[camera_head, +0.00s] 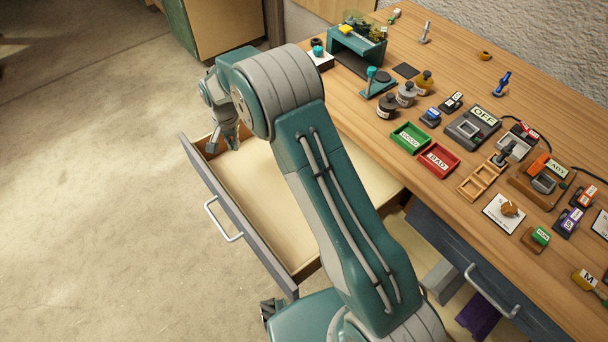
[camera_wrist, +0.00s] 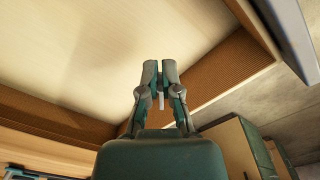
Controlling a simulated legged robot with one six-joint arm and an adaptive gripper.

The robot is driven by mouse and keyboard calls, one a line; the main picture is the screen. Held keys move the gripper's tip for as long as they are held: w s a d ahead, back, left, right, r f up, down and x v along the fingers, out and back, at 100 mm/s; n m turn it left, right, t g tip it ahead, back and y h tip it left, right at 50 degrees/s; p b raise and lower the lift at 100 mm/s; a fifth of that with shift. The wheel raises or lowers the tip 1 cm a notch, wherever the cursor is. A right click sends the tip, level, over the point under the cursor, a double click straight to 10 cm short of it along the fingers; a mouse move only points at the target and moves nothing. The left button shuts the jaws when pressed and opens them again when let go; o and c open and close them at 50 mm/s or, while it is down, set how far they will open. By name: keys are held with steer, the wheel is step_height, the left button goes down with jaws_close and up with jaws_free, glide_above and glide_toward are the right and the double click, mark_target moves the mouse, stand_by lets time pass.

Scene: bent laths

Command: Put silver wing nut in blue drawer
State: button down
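An open drawer (camera_head: 262,249) with a grey-blue front and a bar handle sticks out from the workbench. Its pale floor is bare where I can see it; my arm covers part of it. My gripper (camera_head: 234,144) points down at the drawer's far left corner. In the wrist view my gripper (camera_wrist: 160,68) has its fingertips together, over the pale drawer floor (camera_wrist: 95,45) and a brown side wall. A narrow pale piece shows between the lower fingers; I cannot tell what it is. I cannot make out a silver wing nut in either view.
A second drawer (camera_head: 476,282) with a dark blue-grey front is at the lower right, with purple cloth beside it. The bench top holds a green tray (camera_head: 411,137), a red tray (camera_head: 437,161), bottles and several small devices. The floor at left is clear.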

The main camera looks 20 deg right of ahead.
glide_above(274, 200)
steer(key=w, duration=0.1)
steer(key=f, duration=0.8)
steer(key=shift+a+f, duration=0.25)
steer(key=shift+a, duration=0.15)
steer(key=shift+s+d+f, duration=0.25)
steer(key=shift+s+f, duration=0.05)
steer(key=shift+f, duration=0.15)
steer(key=shift+s+d+f, duration=0.1)
steer(key=shift+f, duration=0.8)
steer(key=shift+s+d+f, duration=0.1)
steer(key=shift+f, duration=0.8)
steer(key=shift+f, duration=0.1)
steer(key=c, duration=0.8)
jaws_free()
